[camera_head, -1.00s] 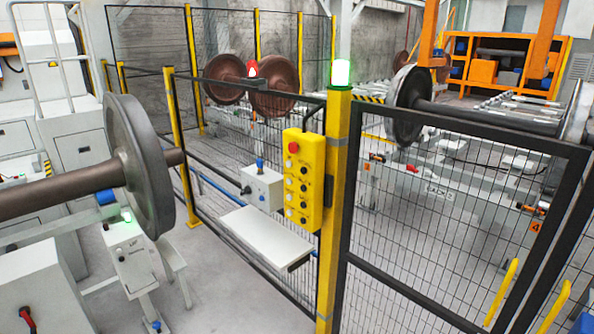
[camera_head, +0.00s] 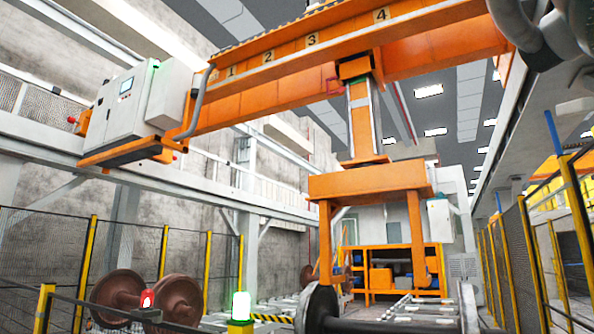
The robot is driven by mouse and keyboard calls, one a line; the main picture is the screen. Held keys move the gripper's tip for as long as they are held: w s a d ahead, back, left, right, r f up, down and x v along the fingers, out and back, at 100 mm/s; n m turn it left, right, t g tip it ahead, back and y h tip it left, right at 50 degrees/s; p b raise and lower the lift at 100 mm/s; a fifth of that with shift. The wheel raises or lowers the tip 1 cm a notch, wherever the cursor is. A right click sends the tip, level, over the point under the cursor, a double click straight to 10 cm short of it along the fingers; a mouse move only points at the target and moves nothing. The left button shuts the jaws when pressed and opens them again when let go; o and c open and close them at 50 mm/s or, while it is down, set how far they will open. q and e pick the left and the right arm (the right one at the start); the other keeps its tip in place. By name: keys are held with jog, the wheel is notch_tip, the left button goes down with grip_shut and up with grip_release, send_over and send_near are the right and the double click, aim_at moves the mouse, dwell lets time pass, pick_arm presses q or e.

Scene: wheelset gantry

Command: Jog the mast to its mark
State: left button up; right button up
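The orange gantry beam (camera_head: 270,95) crosses the upper picture, with number plates 1 (camera_head: 232,72), 2 (camera_head: 268,57), 3 (camera_head: 312,39) and 4 (camera_head: 380,15) along it. The mast (camera_head: 361,118), a grey and orange column, hangs under the beam. From this angle it stands between plates 3 and 4, nearer 4 across the picture. Its orange lifting frame (camera_head: 368,183) reaches down over a wheelset (camera_head: 318,306); whether they touch is unclear. The yellow button pendant is out of view.
A green lamp (camera_head: 241,306) and a red lamp (camera_head: 147,299) stand low on the fence. A white control cabinet (camera_head: 125,100) rides at the beam's left end. An orange rack (camera_head: 385,268) stands at the back.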

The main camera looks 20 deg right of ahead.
pick_arm(q)
grip_shut()
dwell(0.5)
dwell(1.4)
